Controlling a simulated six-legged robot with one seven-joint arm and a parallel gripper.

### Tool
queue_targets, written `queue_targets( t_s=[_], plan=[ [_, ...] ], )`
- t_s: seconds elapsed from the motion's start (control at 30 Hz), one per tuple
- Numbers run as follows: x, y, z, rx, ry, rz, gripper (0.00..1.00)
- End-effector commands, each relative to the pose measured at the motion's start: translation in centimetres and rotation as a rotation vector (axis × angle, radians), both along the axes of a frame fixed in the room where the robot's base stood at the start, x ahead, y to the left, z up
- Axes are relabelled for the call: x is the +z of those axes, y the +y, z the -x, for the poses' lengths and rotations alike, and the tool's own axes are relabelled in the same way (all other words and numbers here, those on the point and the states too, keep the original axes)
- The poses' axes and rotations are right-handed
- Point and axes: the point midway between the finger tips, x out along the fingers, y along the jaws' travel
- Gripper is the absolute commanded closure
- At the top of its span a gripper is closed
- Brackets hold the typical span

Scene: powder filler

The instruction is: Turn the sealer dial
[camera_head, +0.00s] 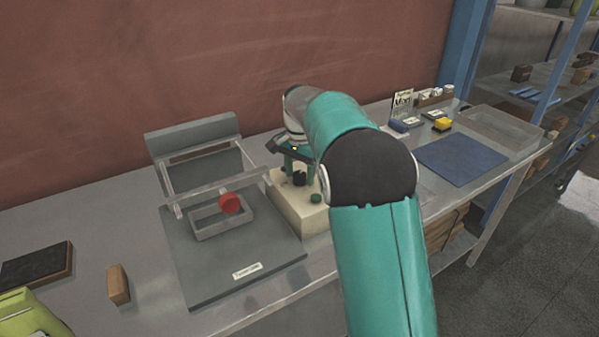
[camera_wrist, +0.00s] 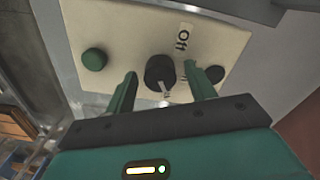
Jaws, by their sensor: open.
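The sealer is a cream box (camera_head: 305,213) in the middle of the bench in the head view. Its cream panel (camera_wrist: 130,25) fills the top of the wrist view. The black sealer dial (camera_wrist: 160,72) with a light pointer sits on this panel; it also shows in the head view (camera_head: 299,178). An "Off" label is printed beside the dial. A green button (camera_wrist: 95,59) is on one side and a dark round knob (camera_wrist: 214,74) on the other. My gripper (camera_wrist: 160,80) is open, with its green fingers on either side of the dial. I cannot tell whether they touch it.
A grey press frame with a red knob (camera_head: 230,203) stands left of the sealer. A wooden block (camera_head: 118,285) and a dark board (camera_head: 36,266) lie further left. A blue mat (camera_head: 462,160) and a clear tray (camera_head: 500,130) are at the right. My arm hides part of the bench.

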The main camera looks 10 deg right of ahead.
Motion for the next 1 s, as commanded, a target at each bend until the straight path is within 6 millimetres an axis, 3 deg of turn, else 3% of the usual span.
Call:
queue_targets(
  t_s=[0.17, 0.7, 1.0],
  plan=[
    [1.7, 0.0, -0.1, 0.000, -0.004, 0.000, 0.45],
    [12.4, 0.0, -0.1, -0.001, -0.004, 0.000, 0.45],
    [13.8, 0.0, 0.0, -0.001, 0.000, 0.000, 0.45]
  ],
)
